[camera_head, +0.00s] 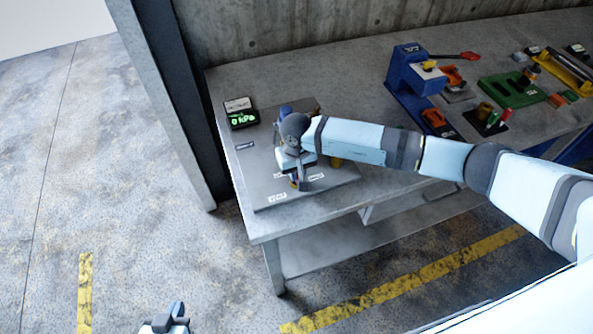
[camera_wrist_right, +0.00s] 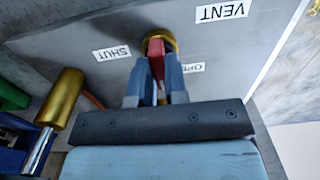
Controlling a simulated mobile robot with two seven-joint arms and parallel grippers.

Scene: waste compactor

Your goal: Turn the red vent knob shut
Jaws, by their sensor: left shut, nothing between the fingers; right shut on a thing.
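The red vent knob (camera_wrist_right: 156,56) sits on a round brass base on a grey metal panel (camera_wrist_right: 100,25) in the right wrist view. My right gripper (camera_wrist_right: 155,75) is shut on the knob, one finger on each side. Labels VENT (camera_wrist_right: 222,11), SHUT (camera_wrist_right: 112,53) and a partly hidden OPEN (camera_wrist_right: 193,68) surround it. In the head view my right gripper (camera_head: 298,184) points down at the panel's front edge and mostly hides the knob. My left gripper (camera_head: 172,318) is shut and empty at the bottom, over the floor, away from the table.
A gauge reading 0 kPa (camera_head: 240,114) stands at the panel's back left. A brass cylinder (camera_wrist_right: 62,97) is beside the panel's fittings in the wrist view. A blue press-like device (camera_head: 412,82) and a green block (camera_head: 512,91) are farther right on the table (camera_head: 340,70).

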